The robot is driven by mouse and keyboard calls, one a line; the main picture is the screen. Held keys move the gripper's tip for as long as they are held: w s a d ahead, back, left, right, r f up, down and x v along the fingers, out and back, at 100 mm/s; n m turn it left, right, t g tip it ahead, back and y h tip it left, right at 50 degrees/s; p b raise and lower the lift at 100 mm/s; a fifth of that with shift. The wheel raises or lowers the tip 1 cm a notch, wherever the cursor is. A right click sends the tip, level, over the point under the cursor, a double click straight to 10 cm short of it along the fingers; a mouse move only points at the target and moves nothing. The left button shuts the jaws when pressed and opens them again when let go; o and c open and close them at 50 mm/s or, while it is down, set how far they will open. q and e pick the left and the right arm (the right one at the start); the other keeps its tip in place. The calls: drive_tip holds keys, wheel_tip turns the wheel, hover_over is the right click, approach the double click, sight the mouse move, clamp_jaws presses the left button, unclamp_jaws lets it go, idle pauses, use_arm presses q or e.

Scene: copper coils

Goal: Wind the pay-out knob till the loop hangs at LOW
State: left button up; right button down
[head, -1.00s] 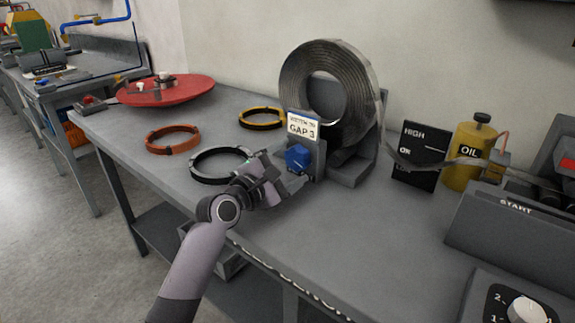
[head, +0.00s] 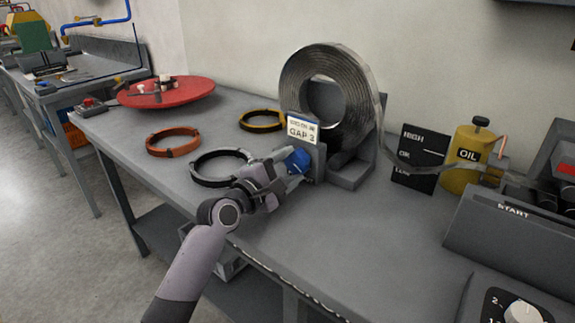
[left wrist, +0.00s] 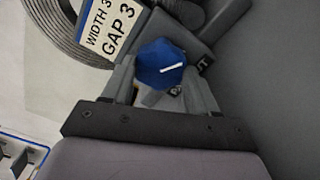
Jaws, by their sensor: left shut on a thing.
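The pay-out knob (head: 297,161) is blue and sits on a grey bracket below the WIDTH/GAP 3 sign; it also shows in the left wrist view (left wrist: 160,65) with a white pointer line. My left gripper (head: 280,171) is shut on the knob, one finger on each side. The metal strip loop (head: 436,170) runs from the coil (head: 294,84) and sags across the black HIGH/OK/LOW board (head: 424,146). Its bottom lies in the lower part of the board, around the OK and LOW marks; the exact level is hard to tell. My right gripper is not in view.
A yellow OIL can (head: 465,157) stands right of the board, beside the machine with the START panel (head: 513,210). Orange (head: 173,140), black (head: 222,168) and yellow-black (head: 261,120) rings and a red disc (head: 166,92) lie to the left. The front bench middle is clear.

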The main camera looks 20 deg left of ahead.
use_arm(q)
drive_tip(key=m+p, duration=0.1)
drive_tip(key=m, duration=0.2)
drive_tip(key=shift+m, duration=0.4)
drive_tip(key=shift+m+p, duration=0.3)
drive_tip(key=shift+m, duration=2)
drive_tip(key=shift+p, duration=0.3)
drive_tip(key=o, duration=1.1)
drive_tip(key=shift+c, duration=0.2)
drive_tip(key=shift+v, duration=3.6)
